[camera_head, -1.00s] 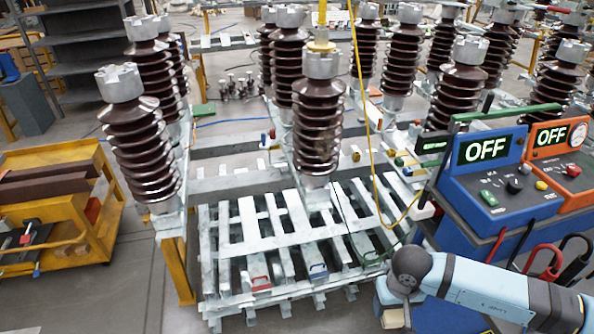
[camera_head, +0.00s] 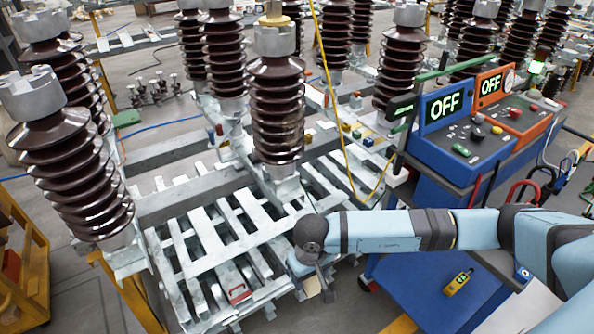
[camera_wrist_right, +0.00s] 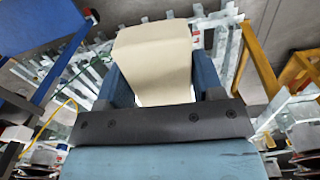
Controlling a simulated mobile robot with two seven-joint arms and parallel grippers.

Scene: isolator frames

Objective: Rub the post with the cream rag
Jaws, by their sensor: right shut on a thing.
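My right gripper (camera_head: 322,283) hangs low over the slatted metal frame and is shut on the cream rag (camera_head: 312,287). In the right wrist view the cream rag (camera_wrist_right: 152,50) stands out flat and pale between the two blue fingers of the gripper (camera_wrist_right: 162,80). The brown ribbed post (camera_head: 277,105) with a grey metal cap stands upright near the middle of the head view, with a duller patch on its ribs. The gripper and rag are below and to the right of the post's foot, apart from it. My left gripper is out of view.
Several similar ribbed posts stand around, one close at the left (camera_head: 75,170). A blue cart (camera_head: 420,285) with blue and orange boxes reading OFF is at the right, close to my arm. A yellow cable (camera_head: 335,95) hangs beside the post. The slatted frame (camera_head: 215,240) lies low in front.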

